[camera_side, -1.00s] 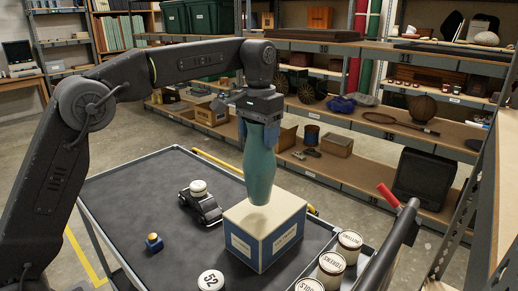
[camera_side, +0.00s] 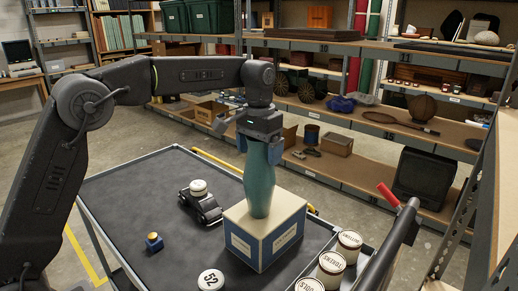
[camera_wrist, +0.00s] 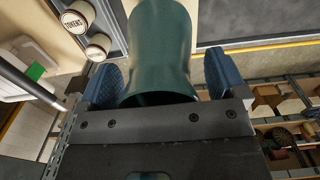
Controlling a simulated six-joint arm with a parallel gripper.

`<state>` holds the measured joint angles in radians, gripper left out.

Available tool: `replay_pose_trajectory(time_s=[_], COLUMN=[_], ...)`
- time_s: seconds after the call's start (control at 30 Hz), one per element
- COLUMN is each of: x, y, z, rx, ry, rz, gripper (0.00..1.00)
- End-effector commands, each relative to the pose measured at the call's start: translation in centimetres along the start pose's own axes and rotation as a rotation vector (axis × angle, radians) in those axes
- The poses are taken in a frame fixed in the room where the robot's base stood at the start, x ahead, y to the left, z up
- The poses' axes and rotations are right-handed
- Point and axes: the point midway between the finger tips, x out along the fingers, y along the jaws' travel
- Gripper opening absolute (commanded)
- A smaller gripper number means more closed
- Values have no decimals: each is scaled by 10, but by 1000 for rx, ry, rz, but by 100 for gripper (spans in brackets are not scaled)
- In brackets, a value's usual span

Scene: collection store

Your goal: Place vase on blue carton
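The vase (camera_side: 260,185) is dark teal and upright. Its base appears to meet the top of the blue carton (camera_side: 239,243), near the middle; a tiny gap there cannot be ruled out. The carton is blue-sided with a cream top and labels. My gripper (camera_side: 259,149) is above the carton, pointing down, with a finger on each side of the vase's upper end.
A black toy car (camera_side: 203,207) with a white-lidded jar is left of the carton. A small blue block (camera_side: 154,242) and jar 52 (camera_side: 211,280) are nearer. Labelled jars (camera_side: 331,265) stand in a side tray at right. The cart top's left side is mostly clear.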

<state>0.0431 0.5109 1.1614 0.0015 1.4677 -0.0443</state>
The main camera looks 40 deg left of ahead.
Motion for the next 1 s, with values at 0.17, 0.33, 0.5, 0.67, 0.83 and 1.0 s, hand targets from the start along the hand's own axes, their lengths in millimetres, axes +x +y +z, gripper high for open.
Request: replay_pose_trajectory(time_s=[0.17, 0.33, 0.5, 0.67, 0.83, 1.0], x=[0, -7, -34, -65, -92, -109], y=[0, 0, 0, 0, 0, 0], z=[0, 0, -1, -1, -1, -1], rx=[0, 0, 0, 0, 0, 0], ry=[0, 1, 5, 3, 3, 1], rz=[0, 0, 0, 0, 0, 0], gripper=[90, 90, 90, 90, 90, 90])
